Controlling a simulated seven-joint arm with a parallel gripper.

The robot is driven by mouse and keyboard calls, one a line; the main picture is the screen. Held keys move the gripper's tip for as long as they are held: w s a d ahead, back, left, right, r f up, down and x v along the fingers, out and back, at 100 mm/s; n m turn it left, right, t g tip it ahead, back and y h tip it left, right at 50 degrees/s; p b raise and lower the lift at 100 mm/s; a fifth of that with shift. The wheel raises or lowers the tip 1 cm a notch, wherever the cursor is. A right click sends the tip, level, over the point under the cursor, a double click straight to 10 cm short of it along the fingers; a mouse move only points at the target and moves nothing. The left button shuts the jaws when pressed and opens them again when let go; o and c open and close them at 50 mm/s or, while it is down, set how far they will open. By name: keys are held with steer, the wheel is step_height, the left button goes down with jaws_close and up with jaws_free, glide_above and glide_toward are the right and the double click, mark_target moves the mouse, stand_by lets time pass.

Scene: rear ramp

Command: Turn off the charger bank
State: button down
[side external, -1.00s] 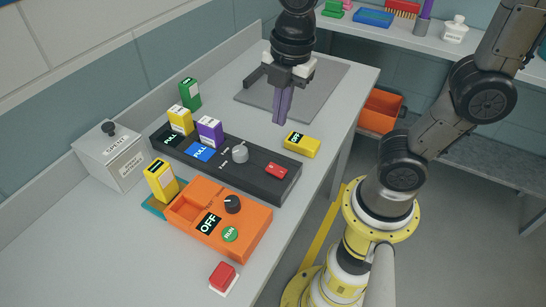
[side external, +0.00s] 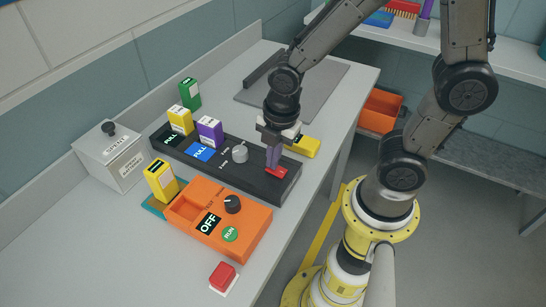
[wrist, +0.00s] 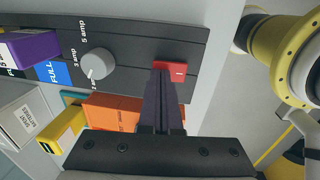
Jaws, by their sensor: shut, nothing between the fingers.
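The charger bank (side external: 222,172) is a long black unit on the bench with a grey knob (side external: 240,154) and a red rocker switch (side external: 277,172) at its right end. A purple battery (side external: 209,131) and a yellow battery (side external: 181,120) stand in its left end, by panels reading FULL. My gripper (side external: 273,166) is shut and empty, pointing down with its fingertips at the red switch. In the wrist view the fingertips (wrist: 162,70) overlap the left part of the red switch (wrist: 177,70); whether they press it I cannot tell. The fingers hide part of the switch.
An orange tester (side external: 250,220) with a black knob and an OFF display stands in front of the bank. A yellow battery (side external: 304,145) lies behind my gripper. A grey bin (side external: 110,158) stands left. A red button (side external: 223,277) sits near the front.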

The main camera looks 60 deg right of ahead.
stand_by(0.3)
steer(key=shift+w+f, duration=0.1)
steer(key=shift+f, duration=0.1)
steer(key=shift+f+g, duration=0.1)
steer(key=shift+g, duration=0.2)
steer(key=shift+s, duration=0.3)
steer(key=shift+s, duration=0.6)
steer(key=shift+r, duration=0.3)
